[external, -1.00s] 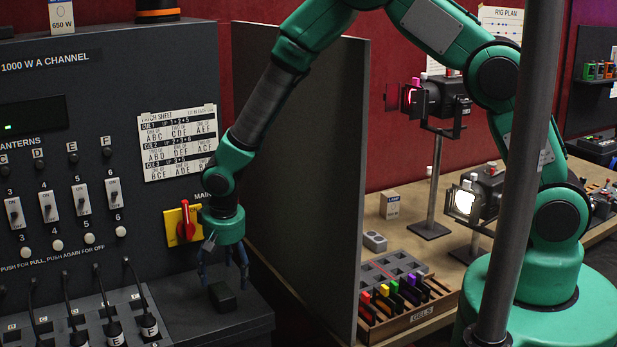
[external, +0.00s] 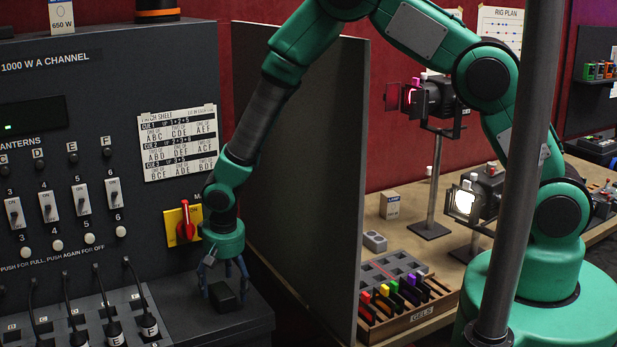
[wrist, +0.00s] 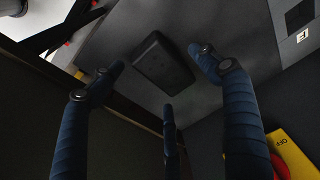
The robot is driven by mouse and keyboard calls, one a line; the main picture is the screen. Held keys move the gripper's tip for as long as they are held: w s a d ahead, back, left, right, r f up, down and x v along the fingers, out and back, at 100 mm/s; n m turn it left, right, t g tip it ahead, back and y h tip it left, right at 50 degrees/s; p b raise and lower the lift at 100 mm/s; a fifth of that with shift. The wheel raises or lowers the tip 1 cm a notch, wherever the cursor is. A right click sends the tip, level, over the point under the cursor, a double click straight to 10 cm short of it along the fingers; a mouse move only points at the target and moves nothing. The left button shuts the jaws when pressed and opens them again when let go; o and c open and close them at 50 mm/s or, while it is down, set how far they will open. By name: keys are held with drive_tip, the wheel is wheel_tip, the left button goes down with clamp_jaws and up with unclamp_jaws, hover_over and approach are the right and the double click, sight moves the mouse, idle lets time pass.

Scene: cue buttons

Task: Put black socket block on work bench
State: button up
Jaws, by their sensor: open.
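The black socket block (external: 222,297) lies on the dark ledge at the foot of the control panel, near its right end. In the wrist view the block (wrist: 163,64) shows as a dark rounded box between the spread fingers. My gripper (external: 226,288) is open and points down around the block, with its fingers apart. It also shows in the wrist view (wrist: 160,85), with no finger clearly touching the block. The work bench (external: 395,250) is on the right, beyond the grey partition.
The tall grey partition (external: 300,170) stands between the ledge and the bench. The bench carries a gels rack (external: 405,325), a small grey two-hole block (external: 375,241), a lamp box (external: 390,205) and lantern stands. The red main switch (external: 186,229) is close to my gripper.

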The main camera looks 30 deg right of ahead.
drive_tip(key=shift+w+f, duration=0.2)
drive_tip(key=shift+f, duration=0.95)
drive_tip(key=shift+f+b, duration=0.25)
drive_tip(key=shift+b, duration=0.2)
idle(0.6)
drive_tip(key=c, duration=1.5)
drive_tip(key=shift+o, duration=0.2)
drive_tip(key=shift+r+p, duration=0.25)
drive_tip(key=shift+p, duration=0.3)
drive_tip(key=shift+r, duration=0.25)
wheel_tip(320, 180, up, 28)
drive_tip(key=b, duration=0.3)
drive_tip(key=shift+f, duration=0.2)
